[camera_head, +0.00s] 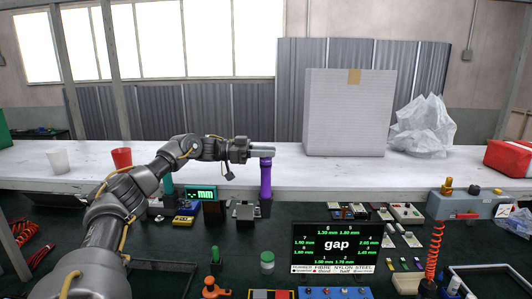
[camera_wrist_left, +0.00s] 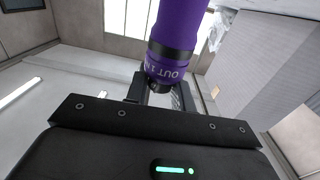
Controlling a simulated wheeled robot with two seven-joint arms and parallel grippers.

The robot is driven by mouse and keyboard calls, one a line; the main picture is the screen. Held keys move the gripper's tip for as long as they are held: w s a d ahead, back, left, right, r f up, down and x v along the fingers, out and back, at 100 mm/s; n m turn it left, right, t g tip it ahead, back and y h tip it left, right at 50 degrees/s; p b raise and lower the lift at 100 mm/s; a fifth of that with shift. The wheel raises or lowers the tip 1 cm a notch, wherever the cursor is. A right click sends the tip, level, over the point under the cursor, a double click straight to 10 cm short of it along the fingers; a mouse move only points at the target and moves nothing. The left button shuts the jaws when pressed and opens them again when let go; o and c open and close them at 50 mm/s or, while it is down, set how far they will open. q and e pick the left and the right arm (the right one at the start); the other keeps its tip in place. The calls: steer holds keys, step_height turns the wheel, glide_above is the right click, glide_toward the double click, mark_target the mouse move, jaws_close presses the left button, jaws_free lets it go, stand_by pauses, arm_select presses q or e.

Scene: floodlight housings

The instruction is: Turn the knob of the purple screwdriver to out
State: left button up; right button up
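The purple screwdriver (camera_head: 266,180) stands upright above the bench in the head view. My left gripper (camera_head: 262,151) reaches in level from the left, and its fingers are at the screwdriver's upper end. In the left wrist view the purple body (camera_wrist_left: 180,28) fills the top middle. A purple band with white lettering that begins "OUT 1" (camera_wrist_left: 166,72) and a dark end piece sit between the gripper's fingers (camera_wrist_left: 160,93). Whether the fingers press on it cannot be made out. My right gripper is in neither view.
A black display reading "gap" (camera_head: 336,247) and a smaller "mm" display (camera_head: 202,194) stand on the dark bench. A grey box (camera_head: 346,112), crumpled plastic (camera_head: 422,125), a red cup (camera_head: 122,158) and a white cup (camera_head: 58,161) are on the white table behind.

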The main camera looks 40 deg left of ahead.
arm_select(q)
steer(key=o, duration=0.4)
steer(key=shift+c, duration=0.2)
steer(key=shift+s+a, duration=0.15)
steer(key=shift+a, duration=0.1)
steer(key=v, duration=1)
steer(key=shift+b, duration=0.4)
steer(key=shift+s+a+f, duration=0.1)
steer(key=shift+s, duration=0.05)
